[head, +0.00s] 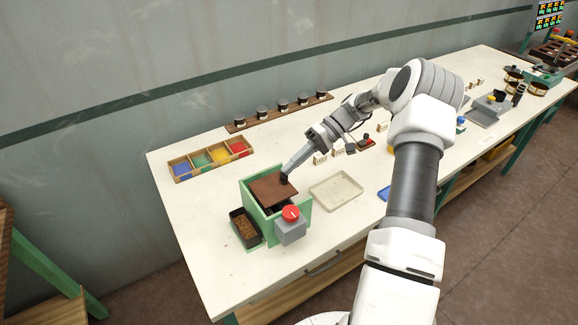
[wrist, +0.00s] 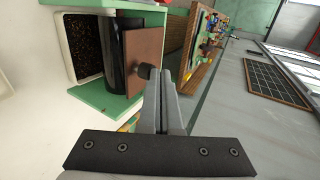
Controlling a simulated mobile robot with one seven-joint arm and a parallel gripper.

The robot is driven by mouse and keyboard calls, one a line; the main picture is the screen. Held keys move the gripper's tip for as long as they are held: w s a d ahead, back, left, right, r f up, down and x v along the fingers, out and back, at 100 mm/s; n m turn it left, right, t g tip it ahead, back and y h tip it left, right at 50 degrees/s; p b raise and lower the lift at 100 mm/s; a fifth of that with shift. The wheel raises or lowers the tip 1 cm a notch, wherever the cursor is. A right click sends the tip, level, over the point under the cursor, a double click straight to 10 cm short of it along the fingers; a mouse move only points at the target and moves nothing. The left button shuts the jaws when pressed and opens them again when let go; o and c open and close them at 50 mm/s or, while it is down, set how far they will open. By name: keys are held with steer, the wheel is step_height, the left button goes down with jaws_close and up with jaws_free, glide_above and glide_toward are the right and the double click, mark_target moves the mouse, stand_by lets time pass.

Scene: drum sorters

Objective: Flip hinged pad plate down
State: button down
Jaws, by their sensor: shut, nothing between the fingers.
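The hinged pad plate is a flat brown panel (head: 268,192) over the top of a green box (head: 250,207). A black knob (wrist: 146,71) sticks out of the plate near one edge. My gripper (head: 285,176) is shut and empty, its tips at the knob's side of the plate. In the wrist view my fingertips (wrist: 164,74) are right beside the knob; I cannot tell whether they touch it. The plate's hinge is not clear.
A red button on a grey box (head: 290,222) sits at the green box's front. A dark bin of brown bits (head: 245,228) stands to its left. An empty beige tray (head: 336,190) lies to the right. A colored compartment tray (head: 208,160) is behind.

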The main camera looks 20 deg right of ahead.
steer(key=shift+d+f, duration=0.15)
steer(key=shift+f, duration=0.3)
